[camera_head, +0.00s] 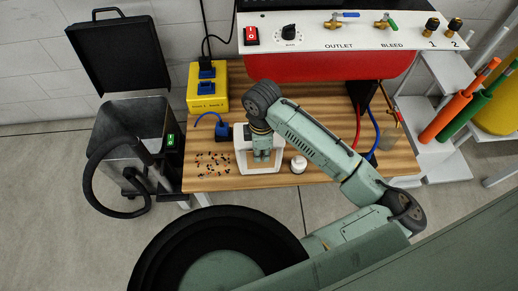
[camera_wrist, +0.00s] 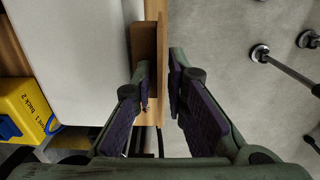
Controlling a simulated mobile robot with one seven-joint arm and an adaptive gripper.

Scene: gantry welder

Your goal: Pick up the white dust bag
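A white dust bag (camera_head: 241,160) lies on the wooden table, below and around my gripper in the head view. In the wrist view, a large smooth white surface that looks like the bag (camera_wrist: 80,55) fills the upper left, with a brown cardboard-like plate (camera_wrist: 144,45) along its right edge. My gripper (camera_head: 262,155) points down over the bag and hides its middle. In the wrist view, the fingers (camera_wrist: 162,80) are apart, one on either side of the plate's edge. I cannot tell whether either finger touches it.
Small dark and orange bits (camera_head: 212,163) are scattered left of the bag. A small white round item (camera_head: 298,164) stands close on its right. A yellow socket box (camera_head: 207,88), an open metal bin (camera_head: 130,125) and a red machine (camera_head: 330,66) are around the table (camera_head: 310,110).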

